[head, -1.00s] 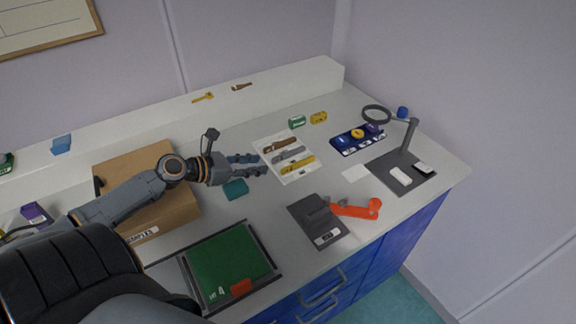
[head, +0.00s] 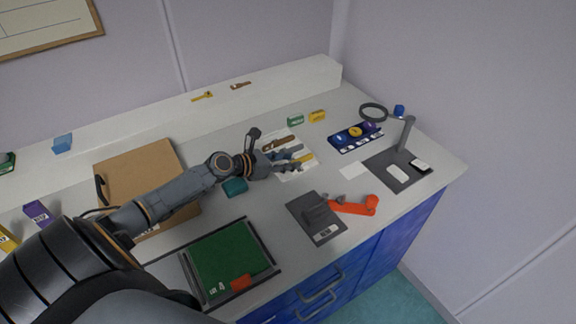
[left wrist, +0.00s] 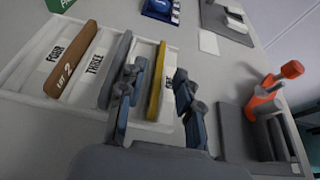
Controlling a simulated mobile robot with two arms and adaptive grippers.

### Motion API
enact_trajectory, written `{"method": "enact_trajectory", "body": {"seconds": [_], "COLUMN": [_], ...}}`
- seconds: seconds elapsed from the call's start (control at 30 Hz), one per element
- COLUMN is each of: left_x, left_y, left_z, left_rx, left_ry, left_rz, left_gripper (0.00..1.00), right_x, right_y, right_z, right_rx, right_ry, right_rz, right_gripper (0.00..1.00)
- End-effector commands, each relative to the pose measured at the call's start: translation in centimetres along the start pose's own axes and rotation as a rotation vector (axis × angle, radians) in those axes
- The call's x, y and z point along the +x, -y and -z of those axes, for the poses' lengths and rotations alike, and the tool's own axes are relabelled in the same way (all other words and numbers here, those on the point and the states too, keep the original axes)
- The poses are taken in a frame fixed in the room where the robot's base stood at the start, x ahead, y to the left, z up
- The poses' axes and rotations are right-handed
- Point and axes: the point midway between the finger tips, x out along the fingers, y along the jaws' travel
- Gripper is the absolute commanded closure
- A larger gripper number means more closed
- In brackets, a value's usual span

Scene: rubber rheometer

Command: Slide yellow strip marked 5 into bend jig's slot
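The yellow strip (left wrist: 157,80) lies on a white card (left wrist: 18,82) with a grey strip (left wrist: 116,70) and a brown strip (left wrist: 76,62) to its left. A printed label beside the yellow strip is partly hidden, so I cannot read a 5. My left gripper (left wrist: 158,100) is open, with its fingers on either side of the yellow strip; contact cannot be told. In the head view the left gripper (head: 296,161) covers part of the card. The bend jig (head: 317,217), a dark base with a block and red lever, stands to the right, away from the strip. My right gripper is not in view.
A green mat in a dark frame (head: 230,262) lies at the front. A cardboard box (head: 135,170) stands left, a teal block (head: 235,187) below my wrist. A blue tray (head: 355,138) and a stand's dark base (head: 395,170) are at the right.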

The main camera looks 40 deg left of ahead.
Motion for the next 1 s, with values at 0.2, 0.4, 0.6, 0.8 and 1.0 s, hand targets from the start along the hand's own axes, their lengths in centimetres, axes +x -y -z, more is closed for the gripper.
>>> {"method": "enact_trajectory", "body": {"seconds": [0.2, 0.4, 0.6, 0.8, 1.0], "left_x": [1.8, 1.8, 1.8, 1.8, 1.8], "left_y": [-0.1, -0.1, -0.1, -0.1, -0.1], "left_z": [0.0, 0.0, 0.0, 0.0, -0.1], "left_rx": [-0.001, 0.000, 0.000, 0.000, 0.001], "left_ry": [0.000, -0.001, 0.000, 0.000, 0.000], "left_rz": [-0.001, 0.000, 0.000, -0.001, -0.001], "left_gripper": [0.66, 0.66, 1.00, 1.00, 1.00], "right_x": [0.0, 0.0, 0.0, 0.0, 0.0], "right_y": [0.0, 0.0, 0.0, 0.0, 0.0], "right_z": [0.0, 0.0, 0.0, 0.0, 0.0], "right_rx": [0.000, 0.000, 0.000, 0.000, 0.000], "right_ry": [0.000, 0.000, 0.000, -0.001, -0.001], "right_rz": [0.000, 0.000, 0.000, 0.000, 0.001], "right_gripper": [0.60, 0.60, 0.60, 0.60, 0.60]}}
